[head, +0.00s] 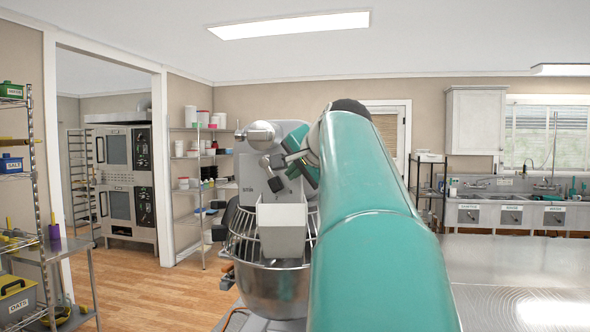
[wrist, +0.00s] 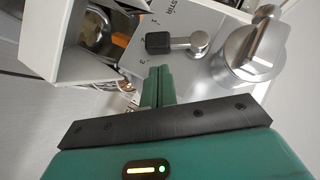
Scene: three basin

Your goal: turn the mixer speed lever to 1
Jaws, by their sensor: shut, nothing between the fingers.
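The mixer (head: 273,284) stands ahead with a grey head, a steel bowl and a wire guard. In the wrist view its speed lever (wrist: 181,43) has a silver arm on a round pivot and a black knob (wrist: 158,43) at the picture's left end. "STIR" is printed near it and small marks lie around the knob; I cannot read them all. My gripper (wrist: 159,72) is shut and empty, its green fingertips just below the knob in the picture. Whether they touch it is unclear. In the head view my arm covers part of the mixer, and the fingers are not clear.
A round silver hub (wrist: 250,50) juts from the mixer right of the lever. A pale chute (wrist: 82,45) is at left, also visible in the head view (head: 281,215). A steel counter (head: 515,270) lies to the right; shelves (head: 205,170) stand behind left.

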